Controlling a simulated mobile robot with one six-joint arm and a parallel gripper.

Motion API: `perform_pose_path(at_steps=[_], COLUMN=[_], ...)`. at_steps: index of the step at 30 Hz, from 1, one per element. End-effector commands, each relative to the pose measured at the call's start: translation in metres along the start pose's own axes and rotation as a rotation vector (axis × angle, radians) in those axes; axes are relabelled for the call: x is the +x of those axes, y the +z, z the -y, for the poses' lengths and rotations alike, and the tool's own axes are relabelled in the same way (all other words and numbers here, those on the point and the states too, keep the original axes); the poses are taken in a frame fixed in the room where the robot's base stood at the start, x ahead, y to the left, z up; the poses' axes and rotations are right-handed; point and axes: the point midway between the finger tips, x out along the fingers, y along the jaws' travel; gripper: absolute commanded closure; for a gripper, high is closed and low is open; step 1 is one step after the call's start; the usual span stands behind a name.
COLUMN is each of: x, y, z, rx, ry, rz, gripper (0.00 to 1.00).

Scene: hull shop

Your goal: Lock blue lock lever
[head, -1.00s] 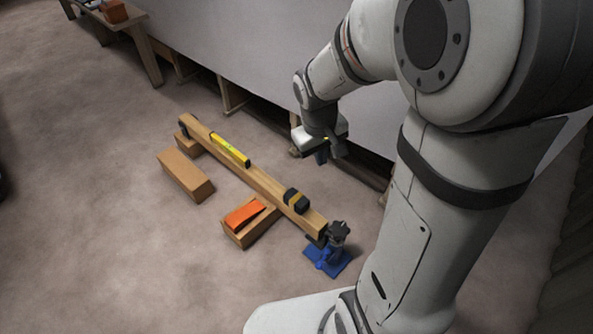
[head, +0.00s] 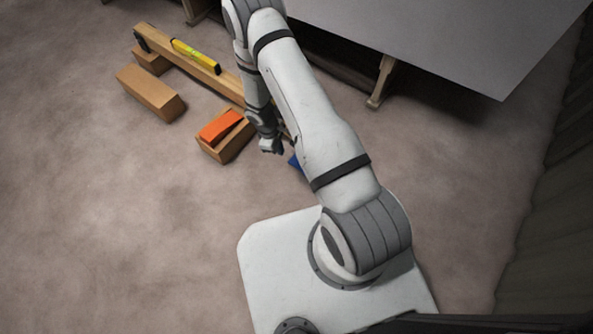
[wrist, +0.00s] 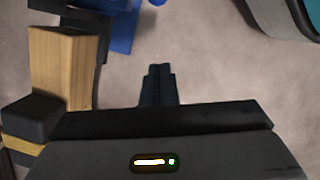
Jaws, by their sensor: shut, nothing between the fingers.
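A blue stand shows only as a small patch (head: 295,161) beside my arm in the head view; my arm hides the rest. In the wrist view, blue parts (wrist: 122,32) lie at the upper left, partly cut off by the frame's top edge. I cannot tell which blue part is the lock lever. My gripper (head: 272,148) is low, just left of the blue patch in the head view. In the wrist view my gripper's fingers (wrist: 160,72) are together and empty, over bare floor, apart from the blue parts in the picture.
A long wooden beam (head: 213,77) with a yellow level (head: 195,57) on top runs behind my arm. Its end (wrist: 65,70) is left of my fingers. An orange wedge (head: 220,125) lies on a wooden block (head: 232,146). Another block (head: 150,93) sits left. The left floor is clear.

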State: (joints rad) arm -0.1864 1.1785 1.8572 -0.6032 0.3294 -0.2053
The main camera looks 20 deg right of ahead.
Motion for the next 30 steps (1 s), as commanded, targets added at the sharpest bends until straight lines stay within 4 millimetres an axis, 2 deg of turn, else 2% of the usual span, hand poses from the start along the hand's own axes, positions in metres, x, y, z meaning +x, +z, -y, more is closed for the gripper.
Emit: perform_pose_path(at_steps=[1, 3, 13, 17, 20, 30], x=[0.010, 0.015, 0.015, 0.023, 0.039, 0.113], y=[-0.002, -0.002, -0.002, -0.002, -0.002, -0.001], z=[0.003, 0.004, 0.004, 0.004, 0.005, 0.005], rx=[-0.010, -0.017, -0.017, -0.018, -0.016, -0.015], ry=[-0.004, -0.005, -0.006, -0.007, -0.008, -0.008], rz=[0.002, 0.003, 0.003, 0.004, 0.004, 0.005], gripper=[1.00, 1.00, 1.00, 1.00, 1.00, 1.00])
